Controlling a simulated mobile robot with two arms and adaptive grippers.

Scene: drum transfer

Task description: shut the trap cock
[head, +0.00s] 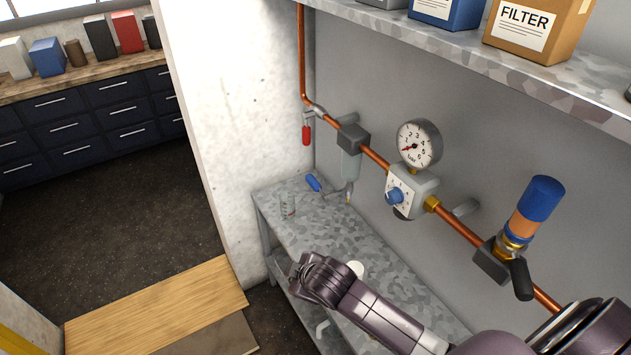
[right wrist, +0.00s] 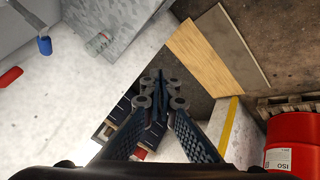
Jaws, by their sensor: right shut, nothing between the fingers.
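The trap (head: 350,165) is a grey cylinder hanging under a dark block on the copper pipe. At its foot is a small cock (head: 348,192) with a blue-handled lever (head: 313,183) that points left, roughly level. The blue handle also shows in the right wrist view (right wrist: 44,45), at the upper left. My right gripper (head: 318,278) is over the front edge of the metal bench, below and apart from the lever. Its fingers (right wrist: 162,90) are shut and empty. My left gripper is not in view.
A glass jar (head: 287,203) stands on the metal bench (head: 385,265) near the lever. A red-handled lever (head: 306,135) hangs left of the trap. A regulator with a gauge (head: 418,145) and a black-handled valve (head: 521,278) are to the right. A shelf (head: 460,50) overhangs.

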